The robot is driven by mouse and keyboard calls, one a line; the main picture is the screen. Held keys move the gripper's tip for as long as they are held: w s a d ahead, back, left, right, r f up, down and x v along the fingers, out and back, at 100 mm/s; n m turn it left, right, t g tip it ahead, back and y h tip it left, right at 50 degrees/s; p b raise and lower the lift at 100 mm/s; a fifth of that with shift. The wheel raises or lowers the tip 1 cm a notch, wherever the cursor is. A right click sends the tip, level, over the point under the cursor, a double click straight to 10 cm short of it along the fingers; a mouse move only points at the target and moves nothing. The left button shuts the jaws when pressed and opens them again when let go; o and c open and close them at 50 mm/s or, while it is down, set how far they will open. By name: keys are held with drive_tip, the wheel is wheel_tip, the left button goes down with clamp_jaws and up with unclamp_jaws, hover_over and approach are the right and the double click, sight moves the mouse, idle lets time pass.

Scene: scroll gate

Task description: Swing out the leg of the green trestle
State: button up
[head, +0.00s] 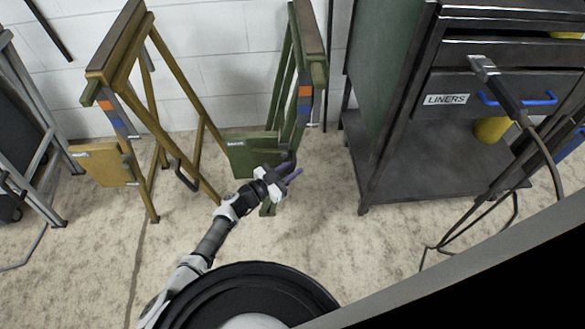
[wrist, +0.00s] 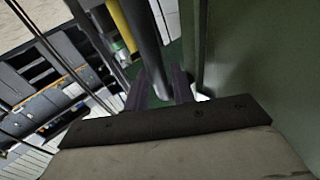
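The green trestle (head: 312,60) stands folded, leaning by the wall in the middle of the head view. Low on it are a green panel (head: 249,158) with a small label and a dark, bent handle bar (head: 291,158). My gripper (head: 294,176) is at this bar, low in front of the trestle. In the wrist view, my two purple-grey fingers (wrist: 160,88) stand apart on either side of a dark round bar (wrist: 147,35). The bar reaches down between them; firm contact cannot be made out. A green surface (wrist: 265,60) fills the right of the wrist view.
A similar yellow trestle (head: 125,50) stands to the left. A dark cabinet (head: 455,85) labelled LINERS, with a blue drawer handle (head: 515,99), stands close on the right. Cables hang at its side. The floor (head: 330,235) in front of the trestle is mostly clear.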

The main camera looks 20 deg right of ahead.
drive_tip(key=shift+w+d, duration=0.1)
drive_tip(key=shift+d, duration=0.2)
clamp_jaws()
